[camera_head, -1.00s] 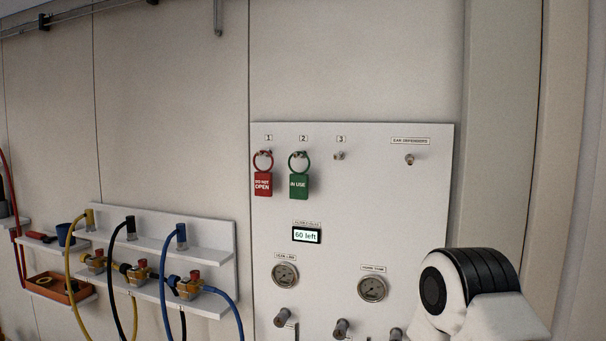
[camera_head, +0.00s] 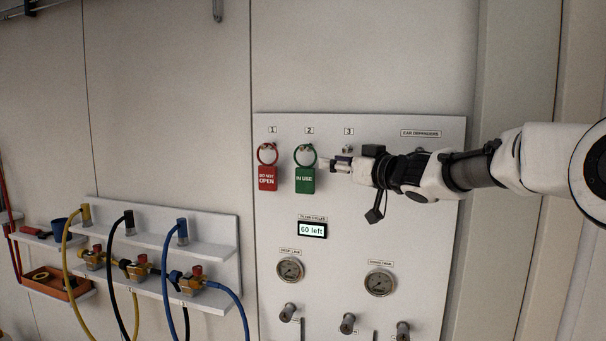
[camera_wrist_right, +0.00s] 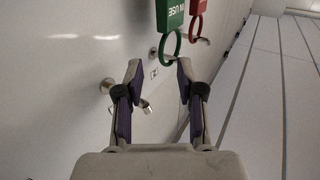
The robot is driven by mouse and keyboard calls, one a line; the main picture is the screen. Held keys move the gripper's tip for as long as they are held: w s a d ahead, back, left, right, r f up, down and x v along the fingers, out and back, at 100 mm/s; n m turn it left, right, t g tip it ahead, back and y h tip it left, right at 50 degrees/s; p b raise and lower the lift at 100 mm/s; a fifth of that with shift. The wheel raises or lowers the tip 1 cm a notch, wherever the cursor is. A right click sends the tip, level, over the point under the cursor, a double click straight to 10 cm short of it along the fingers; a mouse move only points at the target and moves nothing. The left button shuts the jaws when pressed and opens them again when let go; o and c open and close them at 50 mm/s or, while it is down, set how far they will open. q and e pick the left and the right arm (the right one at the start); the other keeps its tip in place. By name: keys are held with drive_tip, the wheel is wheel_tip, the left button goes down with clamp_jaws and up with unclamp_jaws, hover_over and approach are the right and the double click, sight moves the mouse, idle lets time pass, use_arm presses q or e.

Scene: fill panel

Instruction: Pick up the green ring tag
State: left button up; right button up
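The green ring tag (camera_head: 305,180), marked "IN USE", hangs by its ring from the peg under label 2 on the white panel (camera_head: 400,235). My right gripper (camera_head: 328,164) comes in from the right, its tips close to the right side of the green ring. In the right wrist view the gripper (camera_wrist_right: 159,66) is open, with nothing between its fingers. The green tag (camera_wrist_right: 168,14) shows upside down there, its ring just beyond the fingertips and nearer the right finger. My left gripper is in neither view.
A red tag (camera_head: 267,178) marked "DO NOT OPEN" hangs on peg 1, left of the green one. Peg 3 (camera_head: 348,149) is bare, close behind my right gripper. Gauges (camera_head: 290,269) and knobs sit lower on the panel. Shelves with hoses (camera_head: 165,240) are at left.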

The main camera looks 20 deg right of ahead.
sight(316, 159)
drive_tip(key=shift+w+a+r+p, duration=0.2)
drive_tip(key=shift+w+a+p, duration=0.1)
drive_tip(key=shift+w+p, duration=0.35)
drive_tip(key=shift+w+a+r+p, duration=0.2)
drive_tip(key=shift+w+a+p, duration=0.1)
drive_tip(key=shift+w+p, duration=0.25)
drive_tip(key=shift+w+a+f, duration=0.15)
drive_tip(key=shift+w+a, duration=0.05)
drive_tip(key=shift+w, duration=0.25)
drive_tip(key=shift+w+a+f, duration=0.15)
drive_tip(key=shift+w+a, duration=0.05)
drive_tip(key=shift+w, duration=0.25)
drive_tip(key=shift+w+f, duration=0.15)
drive_tip(key=shift+w, duration=0.05)
drive_tip(key=shift+s, duration=0.1)
drive_tip(key=c, duration=0.7)
drive_tip(key=shift+s+d, duration=0.1)
drive_tip(key=shift+s, duration=0.2)
clamp_jaws()
drive_tip(key=shift+w, duration=0.2)
